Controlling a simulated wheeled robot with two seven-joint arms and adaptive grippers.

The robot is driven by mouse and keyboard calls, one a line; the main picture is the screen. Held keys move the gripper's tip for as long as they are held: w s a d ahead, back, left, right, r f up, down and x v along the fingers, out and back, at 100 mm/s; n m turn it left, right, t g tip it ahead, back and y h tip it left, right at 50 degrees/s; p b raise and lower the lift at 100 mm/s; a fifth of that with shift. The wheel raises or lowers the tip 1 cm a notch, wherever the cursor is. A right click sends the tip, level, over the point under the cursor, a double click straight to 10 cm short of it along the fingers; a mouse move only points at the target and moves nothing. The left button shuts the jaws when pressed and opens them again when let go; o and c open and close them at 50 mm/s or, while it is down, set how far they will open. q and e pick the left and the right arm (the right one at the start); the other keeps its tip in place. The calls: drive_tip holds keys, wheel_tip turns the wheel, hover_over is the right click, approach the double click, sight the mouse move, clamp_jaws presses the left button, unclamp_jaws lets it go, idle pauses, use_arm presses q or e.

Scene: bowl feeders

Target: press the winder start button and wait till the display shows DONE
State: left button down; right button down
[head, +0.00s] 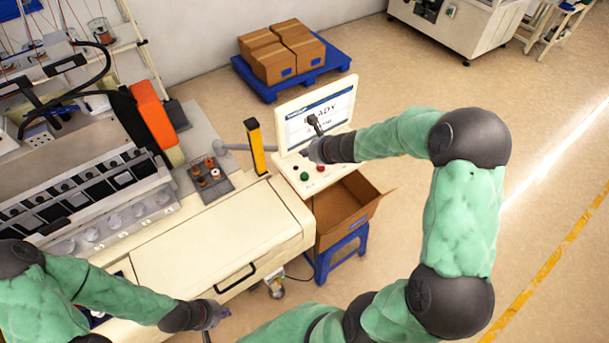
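The winder's display (342,103) is a white screen with a blue header on a cream stand. It shows a word ending in "ADY", partly hidden by my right gripper. Below it is a sloped button panel (309,183) with a green button (305,176), a red button (320,168) and a dark one. My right gripper (308,137) is in front of the screen's lower left, above the buttons, its fingers apart and empty. My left gripper (217,325) is low at the front of the cream cabinet, fingers apart and empty, away from the panel.
A yellow post (255,147) stands on the machine just left of the panel. An open cardboard box (345,204) sits on a blue stool (339,254) below the panel. Brown cartons (273,63) stand on a blue pallet (333,58) behind. The floor at right is clear.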

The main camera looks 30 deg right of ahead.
drive_tip(key=b, duration=0.6)
hover_over(302, 173)
drive_tip(key=s, duration=0.2)
drive_tip(key=f, duration=0.7)
drive_tip(key=shift+w+d+f, duration=0.1)
drive_tip(key=shift+d+f, duration=0.2)
drive_tip(key=shift+d, duration=0.05)
drive_tip(key=shift+f+b, duration=0.5)
drive_tip(key=shift+b, duration=0.2)
drive_tip(key=shift+f+b, duration=0.4)
drive_tip(key=shift+b, duration=0.1)
drive_tip(key=shift+f+b, duration=0.75)
idle(0.6)
drive_tip(key=shift+r, duration=0.15)
drive_tip(key=shift+r+p, duration=0.9)
drive_tip(key=shift+r, duration=0.1)
